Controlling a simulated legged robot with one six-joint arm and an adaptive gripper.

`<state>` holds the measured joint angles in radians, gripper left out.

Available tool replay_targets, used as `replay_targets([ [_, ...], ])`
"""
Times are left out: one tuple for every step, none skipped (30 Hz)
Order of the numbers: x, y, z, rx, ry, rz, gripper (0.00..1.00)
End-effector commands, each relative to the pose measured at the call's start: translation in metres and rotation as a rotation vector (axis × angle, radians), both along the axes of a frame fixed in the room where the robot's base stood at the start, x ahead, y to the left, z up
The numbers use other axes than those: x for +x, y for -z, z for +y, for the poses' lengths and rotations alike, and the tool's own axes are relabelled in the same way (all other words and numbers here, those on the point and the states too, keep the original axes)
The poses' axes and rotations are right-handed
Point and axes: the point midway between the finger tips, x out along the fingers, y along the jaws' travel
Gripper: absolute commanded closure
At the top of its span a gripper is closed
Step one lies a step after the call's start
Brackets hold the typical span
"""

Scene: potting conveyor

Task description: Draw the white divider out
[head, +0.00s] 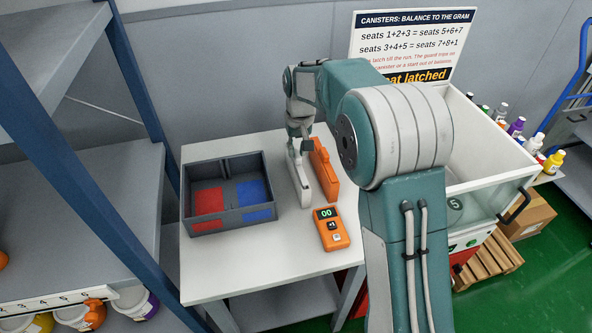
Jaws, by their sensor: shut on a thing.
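The white divider (300,185) is a pale upright slab on the white table, to the right of the grey bin. My gripper (299,143) is at its far upper end and is shut on it; the fingertips are small and partly hidden here. An orange piece (324,172) of similar shape stands close on its right. I cannot tell whether the divider touches the table or is slightly above it.
The grey bin (230,222) has a red and a blue floor patch. An orange handheld device (331,229) reading 00 lies in front. A blue-posted shelf (100,160) stands left; a white-walled machine (490,180) stands right. The table's front left is clear.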

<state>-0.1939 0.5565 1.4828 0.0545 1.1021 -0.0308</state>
Motion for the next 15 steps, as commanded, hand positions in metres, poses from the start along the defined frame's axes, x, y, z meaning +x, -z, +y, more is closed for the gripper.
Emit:
replay_targets([
  [0.000,-0.002,0.000,0.000,0.000,-0.001,1.00],
  [0.000,-0.003,0.000,0.000,0.000,-0.001,1.00],
  [0.000,-0.004,0.000,0.000,0.000,-0.001,1.00],
  [0.000,-0.005,0.000,0.000,0.000,-0.001,1.00],
  [0.000,-0.006,0.000,0.000,0.000,-0.001,1.00],
  [0.000,-0.007,0.000,0.000,0.000,-0.001,1.00],
  [0.000,-0.008,0.000,0.000,0.000,-0.001,1.00],
  [0.000,-0.009,0.000,0.000,0.000,-0.001,1.00],
  [0.000,-0.010,0.000,0.000,0.000,-0.001,1.00],
  [0.000,-0.011,0.000,0.000,0.000,-0.001,1.00],
  [0.000,-0.012,0.000,0.000,0.000,-0.001,1.00],
  [0.000,-0.013,0.000,0.000,0.000,-0.001,1.00],
  [0.000,-0.014,0.000,0.000,0.000,0.000,1.00],
  [0.000,-0.015,0.000,0.000,0.000,0.000,1.00],
  [0.000,-0.016,0.000,0.000,0.000,0.000,1.00],
])
